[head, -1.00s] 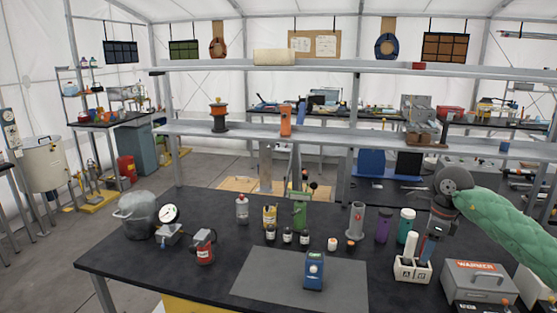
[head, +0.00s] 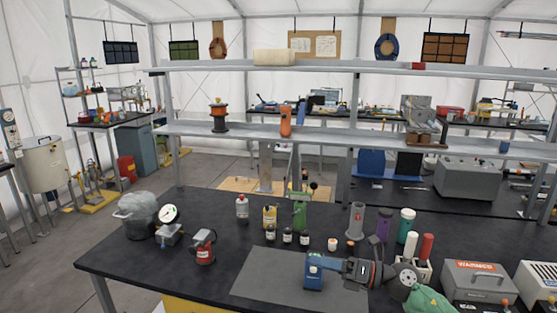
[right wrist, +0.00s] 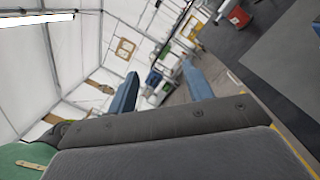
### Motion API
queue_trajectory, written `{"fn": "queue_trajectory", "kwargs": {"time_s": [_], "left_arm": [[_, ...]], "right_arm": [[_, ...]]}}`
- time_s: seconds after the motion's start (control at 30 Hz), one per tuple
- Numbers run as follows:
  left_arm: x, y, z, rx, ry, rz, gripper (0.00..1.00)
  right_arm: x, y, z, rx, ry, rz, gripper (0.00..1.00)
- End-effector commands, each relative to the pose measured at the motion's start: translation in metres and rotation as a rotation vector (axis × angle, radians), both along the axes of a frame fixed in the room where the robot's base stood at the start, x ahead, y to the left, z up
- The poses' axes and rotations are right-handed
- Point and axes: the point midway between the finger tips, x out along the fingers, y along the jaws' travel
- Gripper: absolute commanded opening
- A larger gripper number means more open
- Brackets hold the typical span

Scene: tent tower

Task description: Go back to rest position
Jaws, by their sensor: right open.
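My right gripper (head: 332,265) reaches in from the lower right and points left over the grey mat (head: 262,275). Its fingers overlap the blue boxy device (head: 313,282) in the head view; I cannot tell the gap between them. In the right wrist view the two blue fingers (right wrist: 160,88) stand apart with nothing between them. The white rack (head: 408,268) holds a white cylinder (head: 411,243) and a red cylinder (head: 426,246), both standing roughly upright. My gripper's wrist partly hides the rack. My left gripper is not in view.
Several bottles (head: 287,236) and a grey cylinder (head: 357,220) stand behind the mat. A red device (head: 203,246), a gauge and a bagged pot (head: 138,214) are at the left. The table's front left is clear.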

Motion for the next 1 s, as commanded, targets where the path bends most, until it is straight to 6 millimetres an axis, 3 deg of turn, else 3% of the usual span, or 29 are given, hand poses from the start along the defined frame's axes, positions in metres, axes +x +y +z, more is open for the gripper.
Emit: {"fn": "queue_trajectory", "kwargs": {"time_s": [0.1, 0.23, 0.47, 0.63, 0.77, 0.87, 1.0], "left_arm": [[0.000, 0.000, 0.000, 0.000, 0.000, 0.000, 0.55], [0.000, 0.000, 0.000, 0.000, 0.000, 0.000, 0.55], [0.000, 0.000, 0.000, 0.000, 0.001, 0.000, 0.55], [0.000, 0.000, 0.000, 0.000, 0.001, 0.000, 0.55], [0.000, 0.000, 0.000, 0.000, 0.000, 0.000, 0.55], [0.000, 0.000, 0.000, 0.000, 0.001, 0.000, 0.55], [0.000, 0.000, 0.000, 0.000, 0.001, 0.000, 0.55]], "right_arm": [[-0.004, 0.001, 0.009, 0.233, 0.114, -0.105, 0.51], [-0.004, -0.011, 0.012, 0.469, 0.255, -0.238, 0.51], [-0.005, -0.054, -0.019, 0.837, 0.559, -0.507, 0.51], [-0.018, -0.088, -0.069, 1.061, 0.818, -0.733, 0.51], [-0.041, -0.110, -0.119, 1.199, 1.030, -0.917, 0.51], [-0.068, -0.122, -0.161, 1.283, 1.203, -1.066, 0.51], [-0.120, -0.131, -0.219, 1.364, 1.453, -1.284, 0.51]]}}
